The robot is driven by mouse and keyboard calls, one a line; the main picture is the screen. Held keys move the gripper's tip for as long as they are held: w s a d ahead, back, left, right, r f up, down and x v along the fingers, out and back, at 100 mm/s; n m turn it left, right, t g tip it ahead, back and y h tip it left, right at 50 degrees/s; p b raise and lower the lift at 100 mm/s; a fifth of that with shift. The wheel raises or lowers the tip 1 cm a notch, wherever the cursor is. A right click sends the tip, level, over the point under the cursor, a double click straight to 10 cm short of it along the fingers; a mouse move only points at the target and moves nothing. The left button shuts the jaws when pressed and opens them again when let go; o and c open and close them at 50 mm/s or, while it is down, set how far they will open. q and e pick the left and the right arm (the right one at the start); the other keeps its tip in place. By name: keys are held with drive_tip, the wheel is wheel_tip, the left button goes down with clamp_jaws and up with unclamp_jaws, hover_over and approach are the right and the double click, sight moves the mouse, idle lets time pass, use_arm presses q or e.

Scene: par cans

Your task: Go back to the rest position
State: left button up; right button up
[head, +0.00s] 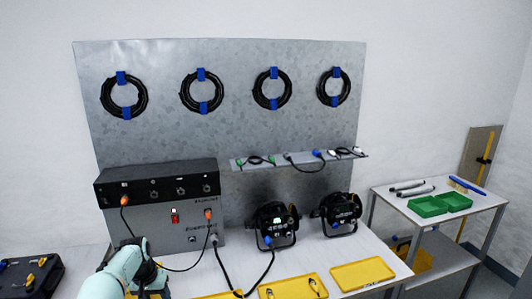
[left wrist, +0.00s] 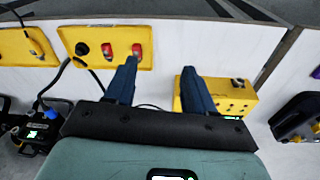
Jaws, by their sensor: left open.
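My left gripper (head: 152,280) is at the bottom left of the head view, over the front of the white table (head: 205,262). In the left wrist view, its two dark fingers (left wrist: 160,88) stand apart with nothing between them. A yellow box with dark knobs (left wrist: 228,97) lies beyond the right finger, and a yellow tray (left wrist: 78,33) with red connectors lies beyond the left one. I cannot tell their distance from the fingers. My right gripper is in neither view.
Two black par cans (head: 275,226) (head: 338,213) stand on the table behind yellow trays (head: 362,273). A grey control box (head: 160,222) with plugged cables stands near my left arm. A black case (head: 30,277) is at far left.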

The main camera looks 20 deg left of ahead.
use_arm(q)
drive_tip(key=s+d+f+m+g+h, duration=0.1)
drive_tip(key=s+d+f, duration=0.1)
drive_tip(key=d+f, duration=0.95)
drive_tip(key=s+d+f+h, duration=0.1)
drive_tip(key=s+d+f, duration=0.1)
drive_tip(key=d+f, duration=0.95)
drive_tip(key=s+d+f+h, duration=0.1)
drive_tip(key=s+d+f, duration=0.4)
drive_tip(key=s+d, duration=0.2)
drive_tip(key=s+d+f+h, duration=0.1)
drive_tip(key=s+d+f, duration=0.4)
drive_tip(key=s+d, duration=0.3)
drive_tip(key=s, duration=0.3)
drive_tip(key=shift+s+g, duration=0.3)
drive_tip(key=shift+s, duration=0.05)
drive_tip(key=shift+a, duration=0.15)
